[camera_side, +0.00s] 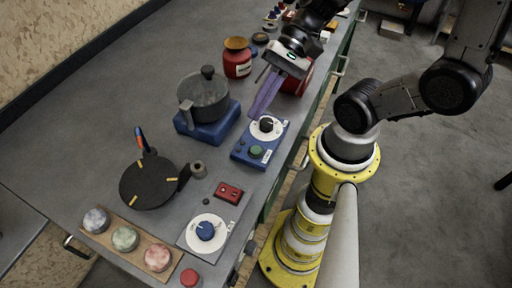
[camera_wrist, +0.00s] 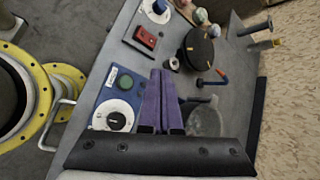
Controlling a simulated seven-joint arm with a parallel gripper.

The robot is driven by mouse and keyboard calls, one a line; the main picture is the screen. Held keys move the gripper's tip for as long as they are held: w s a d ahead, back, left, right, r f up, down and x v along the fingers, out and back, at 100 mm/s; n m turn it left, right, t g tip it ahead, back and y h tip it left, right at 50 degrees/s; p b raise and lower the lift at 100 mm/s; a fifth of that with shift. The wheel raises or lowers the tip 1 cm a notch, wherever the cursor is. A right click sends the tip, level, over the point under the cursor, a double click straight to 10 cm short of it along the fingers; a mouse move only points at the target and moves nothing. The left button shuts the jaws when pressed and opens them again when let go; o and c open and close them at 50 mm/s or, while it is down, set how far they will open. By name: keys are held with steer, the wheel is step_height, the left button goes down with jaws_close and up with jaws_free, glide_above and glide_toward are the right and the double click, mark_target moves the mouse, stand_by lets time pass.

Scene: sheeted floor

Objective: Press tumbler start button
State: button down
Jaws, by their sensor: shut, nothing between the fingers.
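My gripper (camera_side: 252,114) has long purple fingers, shut and empty, pointing down above the bench near a blue control box (camera_side: 240,154). In the wrist view the fingertips (camera_wrist: 161,73) lie beside the box. The box carries a green button (camera_side: 256,152) and a white dial with a black knob (camera_side: 266,124); the green button also shows in the wrist view (camera_wrist: 125,82). A red switch box (camera_side: 229,193) sits nearer the front, beside a white dial with a blue knob (camera_side: 205,230). No readable label tells which control belongs to the tumbler. The fingers appear apart from the button.
A pot (camera_side: 204,97) stands on a blue base (camera_side: 208,121) left of my gripper. A black disc with yellow marks (camera_side: 148,184) and a wooden tray (camera_side: 129,240) with several coloured round pieces lie nearer. A red jar (camera_side: 237,66) stands behind.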

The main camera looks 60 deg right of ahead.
mark_target(259, 146)
steer(key=shift+f, duration=4.4)
steer(key=shift+f, duration=0.4)
steer(key=shift+f, duration=0.4)
steer(key=shift+r, duration=0.85)
steer(key=shift+r, duration=2.5)
